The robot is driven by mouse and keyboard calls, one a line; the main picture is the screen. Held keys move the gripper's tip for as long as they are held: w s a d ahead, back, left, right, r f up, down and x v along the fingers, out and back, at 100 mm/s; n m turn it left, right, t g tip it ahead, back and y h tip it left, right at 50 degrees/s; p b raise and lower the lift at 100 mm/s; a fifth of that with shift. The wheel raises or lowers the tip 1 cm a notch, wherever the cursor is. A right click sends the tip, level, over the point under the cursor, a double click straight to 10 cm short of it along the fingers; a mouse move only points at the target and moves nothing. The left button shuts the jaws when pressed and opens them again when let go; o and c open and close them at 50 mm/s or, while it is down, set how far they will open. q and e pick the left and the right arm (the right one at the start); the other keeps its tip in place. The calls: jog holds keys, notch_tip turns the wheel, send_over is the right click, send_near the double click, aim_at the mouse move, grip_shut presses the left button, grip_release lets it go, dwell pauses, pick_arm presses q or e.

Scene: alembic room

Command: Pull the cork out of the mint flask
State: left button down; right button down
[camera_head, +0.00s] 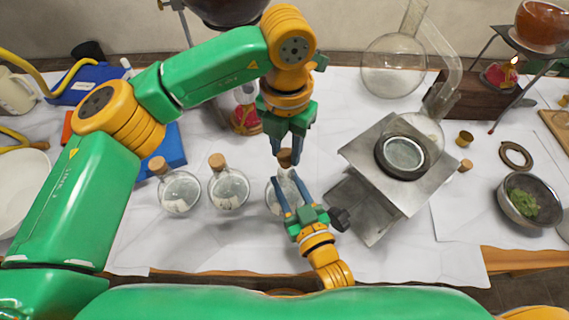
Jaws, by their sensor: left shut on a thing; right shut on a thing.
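Three round glass flasks stand in a row on the white-covered table. The rightmost flask (283,199) is between my two grippers; its contents look pale, and I cannot tell mint by sight. My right gripper (286,179), coming from the near side, is shut on this flask around its upper part. My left gripper (286,155), reaching down from above, is shut on the brown cork (285,158) at the flask's top. The fingers partly hide the cork and neck, so I cannot tell whether the cork is still seated.
The other corked flasks (180,194) (229,189) stand just left. A metal stand (365,170) with a dark ring is close on the right. A glass retort (394,72), a bowl of green leaves (530,200) and a loose ring (515,155) lie further right.

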aim_at(286, 155)
pick_arm(q)
jog(key=shift+r, duration=0.3)
pick_arm(e)
jog(key=shift+c, duration=1.8)
grip_release()
jog(key=shift+s, duration=0.1)
pick_arm(q)
jog(key=shift+f+b, duration=0.35)
notch_tip(286, 155, up, 4)
jog(key=p, duration=0.3)
pick_arm(e)
jog(key=r+v, duration=0.2)
jog(key=v, duration=1)
jog(key=shift+r, duration=0.35)
